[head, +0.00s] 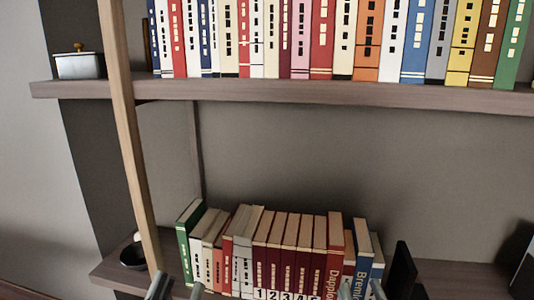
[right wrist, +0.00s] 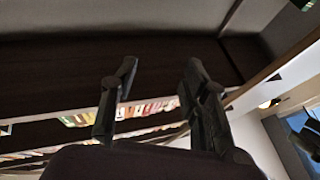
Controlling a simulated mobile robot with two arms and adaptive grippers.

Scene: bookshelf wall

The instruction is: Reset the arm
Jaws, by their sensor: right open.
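My left gripper (head: 177,288) shows only its two grey fingertips at the bottom edge of the head view, apart from each other, in front of the lower shelf. My right gripper (head: 361,289) also shows just its fingertips at the bottom edge, further right, in front of the right end of the book row. In the right wrist view the right gripper's two dark fingers (right wrist: 161,65) are spread with nothing between them. The rest of both arms is out of the head view.
A row of books (head: 290,245) stands on the lower shelf (head: 450,272). More books (head: 330,40) fill the upper shelf (head: 300,92), beside a lidded white box (head: 78,66). A wooden post (head: 130,130) rises at left. A dark bowl (head: 133,257) sits behind it.

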